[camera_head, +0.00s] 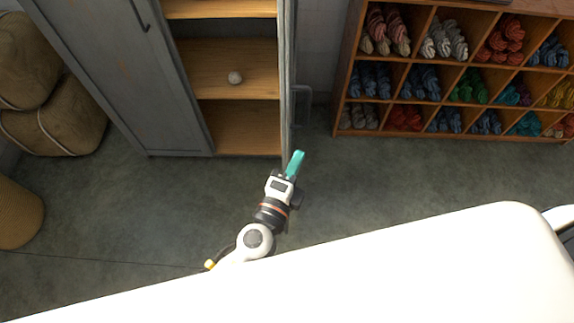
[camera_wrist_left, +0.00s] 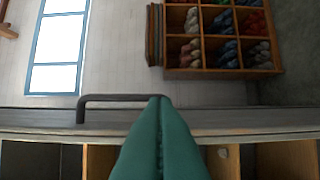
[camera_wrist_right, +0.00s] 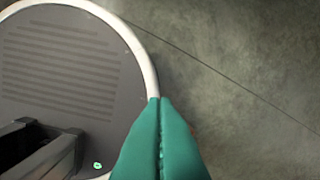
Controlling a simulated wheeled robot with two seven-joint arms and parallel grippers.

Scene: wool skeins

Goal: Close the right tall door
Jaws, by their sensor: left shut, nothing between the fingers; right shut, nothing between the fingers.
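The right tall door (camera_head: 287,80) of the grey cabinet stands open, seen nearly edge-on in the head view. Its dark bar handle (camera_head: 302,105) is on the door's right-hand face. In the left wrist view the door's edge (camera_wrist_left: 250,133) runs across the picture, with the handle (camera_wrist_left: 120,98) beyond it. My left gripper (camera_head: 297,156) is shut and empty near the door's free edge. Its tips overlap the handle's end in the left wrist view; I cannot tell whether they touch. My right gripper (camera_wrist_right: 160,100) is shut and empty above the floor, outside the head view.
The left tall door (camera_head: 115,75) is closed. The open cabinet has wooden shelves (camera_head: 235,55), one bearing a pale ball (camera_head: 234,78). A wooden rack (camera_head: 455,95) of wool skeins stands right of the door. Woven sacks (camera_head: 55,125) lie at left. The floor (camera_head: 400,175) in front is clear.

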